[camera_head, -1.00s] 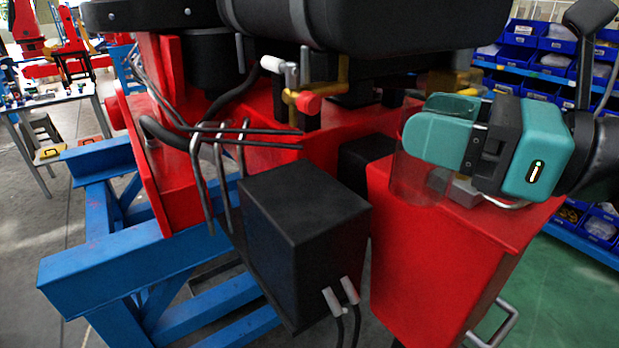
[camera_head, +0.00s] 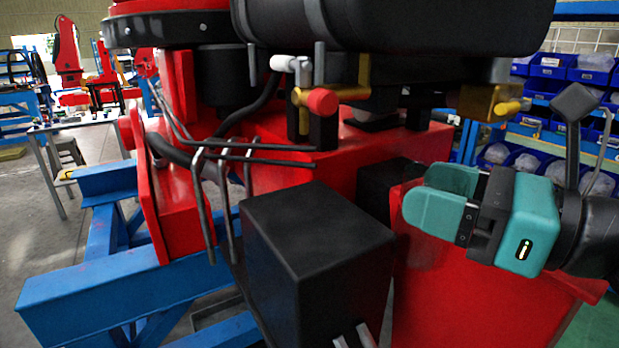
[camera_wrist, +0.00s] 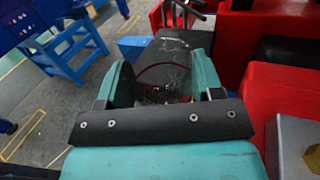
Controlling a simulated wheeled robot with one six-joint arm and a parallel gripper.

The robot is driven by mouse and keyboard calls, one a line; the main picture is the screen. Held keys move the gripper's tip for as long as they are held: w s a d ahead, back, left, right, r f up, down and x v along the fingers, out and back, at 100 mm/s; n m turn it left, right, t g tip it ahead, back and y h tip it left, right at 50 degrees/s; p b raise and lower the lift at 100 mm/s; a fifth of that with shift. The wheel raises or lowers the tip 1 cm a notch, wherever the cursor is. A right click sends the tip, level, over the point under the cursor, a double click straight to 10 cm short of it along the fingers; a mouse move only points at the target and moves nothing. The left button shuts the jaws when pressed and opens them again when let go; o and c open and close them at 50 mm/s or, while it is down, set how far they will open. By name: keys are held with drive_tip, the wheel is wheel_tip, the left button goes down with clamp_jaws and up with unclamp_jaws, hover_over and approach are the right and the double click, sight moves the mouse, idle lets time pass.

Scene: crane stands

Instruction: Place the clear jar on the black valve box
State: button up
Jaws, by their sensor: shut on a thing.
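The clear jar (camera_wrist: 163,88) is between the two teal fingers of my gripper (camera_wrist: 163,78) in the wrist view, and the gripper is shut on it. The jar is see-through and its outline is faint; I cannot make it out clearly in the head view. The black valve box (camera_head: 315,240) stands at lower centre in the head view, with a flat dark top. In the wrist view a dark surface shows beyond and through the jar.
The red cabinet (camera_head: 465,280) stands right of the valve box. Bent dark pipes (camera_head: 225,185) rise at the box's left. A large black cylinder (camera_head: 400,30) and a brass valve with a red knob (camera_head: 322,102) hang above. A blue stand (camera_head: 90,283) is at left.

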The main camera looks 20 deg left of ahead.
drive_tip(key=p+x, duration=0.4)
drive_tip(key=x, duration=0.8)
drive_tip(key=shift+a, duration=0.4)
drive_tip(key=p+x, duration=0.1)
drive_tip(key=x, duration=0.2)
drive_tip(key=shift+r+p, duration=0.15)
drive_tip(key=shift+p, duration=0.25)
drive_tip(key=shift+w+a+f, duration=0.1)
drive_tip(key=shift+a+f, duration=0.05)
drive_tip(key=shift+f, duration=0.35)
drive_tip(key=shift+w+a+f, duration=0.1)
drive_tip(key=shift+f, duration=0.35)
drive_tip(key=shift+f, duration=0.1)
drive_tip(key=o, duration=0.6)
drive_tip(key=shift+f+b, duration=0.1)
drive_tip(key=shift+b, duration=0.2)
drive_tip(key=shift+c, duration=0.2)
drive_tip(key=o, duration=0.4)
drive_tip(key=shift+o, duration=0.2)
